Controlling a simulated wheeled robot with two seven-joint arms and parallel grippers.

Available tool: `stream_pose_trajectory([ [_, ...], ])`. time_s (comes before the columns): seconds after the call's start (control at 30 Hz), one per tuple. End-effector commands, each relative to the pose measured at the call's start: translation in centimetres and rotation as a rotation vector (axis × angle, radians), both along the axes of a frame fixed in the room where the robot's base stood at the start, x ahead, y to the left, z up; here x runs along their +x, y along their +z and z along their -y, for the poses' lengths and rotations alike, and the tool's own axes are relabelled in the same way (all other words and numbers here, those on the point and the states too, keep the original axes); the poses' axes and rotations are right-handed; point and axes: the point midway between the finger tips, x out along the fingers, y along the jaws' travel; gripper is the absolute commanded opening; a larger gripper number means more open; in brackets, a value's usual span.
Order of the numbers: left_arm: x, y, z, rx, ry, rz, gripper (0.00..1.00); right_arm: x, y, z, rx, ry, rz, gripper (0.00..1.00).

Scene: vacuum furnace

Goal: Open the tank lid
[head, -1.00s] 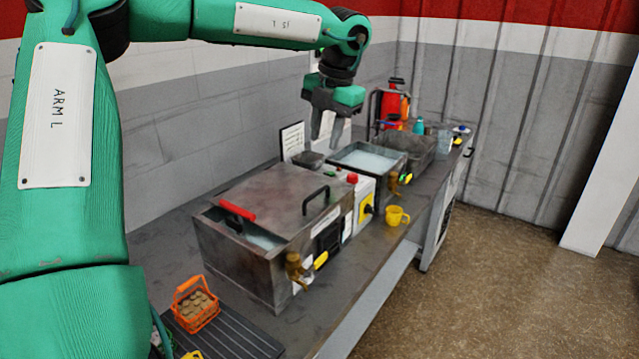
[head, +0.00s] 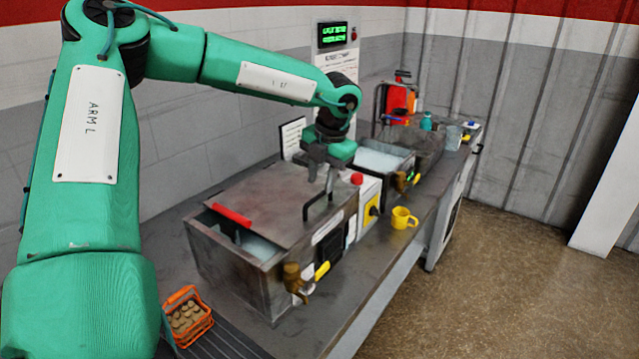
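The tank (head: 235,275) is a grey metal box on the bench, with a brown tap on its front. Its flat metal lid (head: 265,195) covers most of the top, leaving a gap at the left end where liquid shows. A black arched handle (head: 311,207) stands on the lid's right part, and a red bar (head: 232,215) is at its left edge. My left gripper (head: 322,183) points down just above the black handle, its fingers apart. I cannot tell whether the fingers touch the handle. My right gripper is out of view.
An open tank of liquid (head: 380,162) stands behind, right of a control box with a red button (head: 357,179). A yellow mug (head: 402,218) is near the bench's front edge. An orange basket (head: 187,318) sits at the front left. The floor at right is clear.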

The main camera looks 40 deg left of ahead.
Motion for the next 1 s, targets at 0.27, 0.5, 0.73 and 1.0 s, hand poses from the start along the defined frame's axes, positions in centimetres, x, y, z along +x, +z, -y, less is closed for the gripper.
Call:
stream_pose_trajectory([
  [0.27,-0.1,-2.8,-0.6,0.0,0.0,-0.001,0.33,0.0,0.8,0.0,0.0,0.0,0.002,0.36],
  [0.5,-0.1,-3.1,-0.6,0.0,0.0,0.001,0.33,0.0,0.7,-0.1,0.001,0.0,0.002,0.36],
  [0.73,-0.1,-3.1,-0.6,0.0,0.0,0.0,0.03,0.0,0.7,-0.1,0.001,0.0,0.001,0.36],
  [1.0,-0.1,-3.0,-0.7,-0.002,0.001,0.001,0.0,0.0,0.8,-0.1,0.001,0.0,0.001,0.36],
])
